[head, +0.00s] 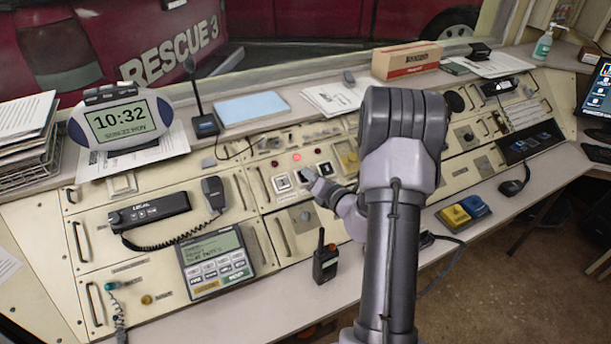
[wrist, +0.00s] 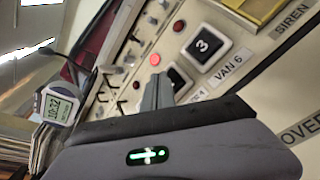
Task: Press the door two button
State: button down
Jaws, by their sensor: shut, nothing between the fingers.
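Three square door buttons sit in a row on the console. The one numbered 3 (wrist: 203,47) is dark with a white frame and clear in the wrist view; it also shows in the head view (head: 326,168). The middle button (wrist: 181,79), beside it, is partly hidden by my fingers, and its number cannot be read. The left button (head: 281,183) is uncovered in the head view. My gripper (head: 310,175) is shut and empty, its tips (wrist: 159,84) at the middle button. I cannot tell whether they touch it.
A red lamp (head: 298,157) glows above the middle button; the lamps either side are dark. A guarded yellow switch (head: 349,160) is to the right. A handheld radio (head: 326,262) stands in front, and a keypad unit (head: 215,262) lies front left.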

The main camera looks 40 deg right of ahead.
jog(key=shift+w+f, duration=0.25)
jog(key=shift+f, duration=0.25)
dwell(0.6)
jog(key=shift+r, duration=0.15)
jog(key=shift+s+r+p, duration=0.45)
jog(key=shift+r+p, duration=0.05)
jog(key=shift+r, duration=0.15)
jog(key=s+r+p, duration=0.1)
jog(key=r+p, duration=0.1)
jog(key=s+r+p, duration=0.1)
jog(key=r, duration=0.1)
jog(key=shift+s+a+r, duration=0.1)
jog(key=shift+s+a, duration=0.25)
dwell(0.7)
